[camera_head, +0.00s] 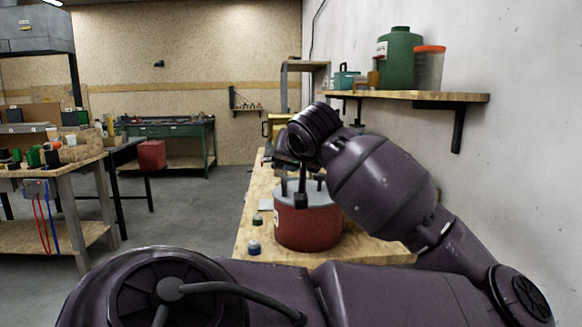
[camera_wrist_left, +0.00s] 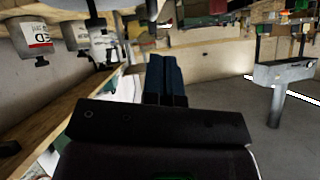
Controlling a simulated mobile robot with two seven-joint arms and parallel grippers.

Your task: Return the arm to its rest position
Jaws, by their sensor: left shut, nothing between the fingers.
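My left arm (camera_head: 385,185) is purple and jointed. It crosses the bottom of the head view, bends at the lower right, and folds back up to a wrist above the workbench. My left gripper (camera_wrist_left: 166,75) shows in the left wrist view with its two dark blue fingers together and nothing between them. In the head view the gripper is mostly hidden behind the wrist and the dark parts there. My right gripper is in neither view.
A red pot with a grey lid (camera_head: 306,222) stands on the wooden workbench (camera_head: 252,205), just below my wrist. Small jars (camera_head: 254,247) stand beside it. A wall shelf (camera_head: 450,97) with a green container (camera_head: 400,60) is at right. Open floor (camera_head: 195,210) lies left of the bench.

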